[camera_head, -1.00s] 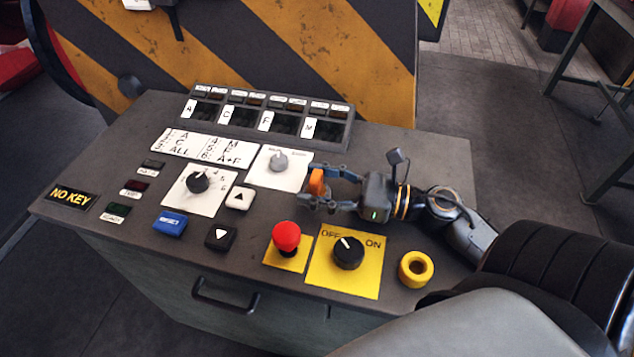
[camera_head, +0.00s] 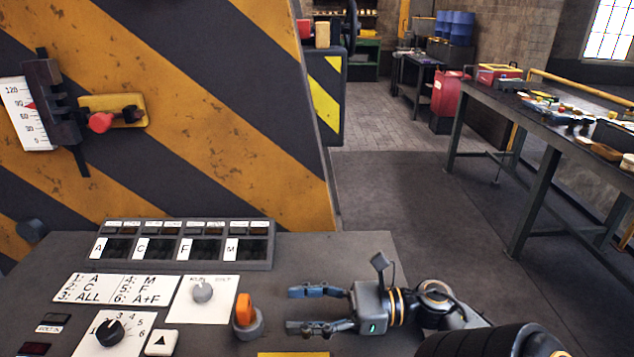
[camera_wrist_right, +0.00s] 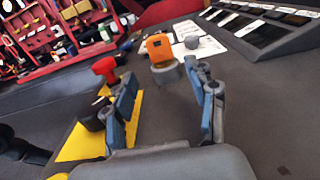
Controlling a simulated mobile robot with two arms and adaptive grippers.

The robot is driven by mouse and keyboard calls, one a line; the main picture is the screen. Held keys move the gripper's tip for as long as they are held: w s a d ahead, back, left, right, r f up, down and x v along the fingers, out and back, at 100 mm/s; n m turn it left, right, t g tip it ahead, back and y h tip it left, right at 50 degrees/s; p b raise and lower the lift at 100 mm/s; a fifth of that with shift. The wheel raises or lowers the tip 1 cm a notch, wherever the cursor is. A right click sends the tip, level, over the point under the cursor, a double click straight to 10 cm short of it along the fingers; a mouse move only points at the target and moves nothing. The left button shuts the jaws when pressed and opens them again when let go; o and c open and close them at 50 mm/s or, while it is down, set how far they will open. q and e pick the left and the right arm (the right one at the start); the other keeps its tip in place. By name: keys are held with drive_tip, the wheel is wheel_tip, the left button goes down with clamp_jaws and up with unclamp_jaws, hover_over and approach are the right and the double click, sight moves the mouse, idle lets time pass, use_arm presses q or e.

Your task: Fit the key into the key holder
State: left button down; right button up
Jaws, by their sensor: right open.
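The orange key (camera_head: 245,307) stands upright in the round grey key holder (camera_head: 249,328) on the control desk. In the right wrist view the key (camera_wrist_right: 159,47) rises from the top of the grey holder (camera_wrist_right: 167,73), beyond my fingertips. How deep it sits in the holder cannot be told. My right gripper (camera_head: 300,309) is open and empty, to the right of the key and apart from it. Its two blue-padded fingers point toward the key and holder. My left gripper is not in view.
The control desk (camera_head: 345,262) has a raised display panel (camera_head: 187,256) at its back and knobs, labels and buttons on the left. A red button (camera_wrist_right: 105,68) is near my finger in the wrist view. A workbench (camera_head: 540,125) stands at right across open floor.

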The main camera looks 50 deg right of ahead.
drive_tip(key=shift+v, duration=1.2)
drive_tip(key=shift+r, duration=0.1)
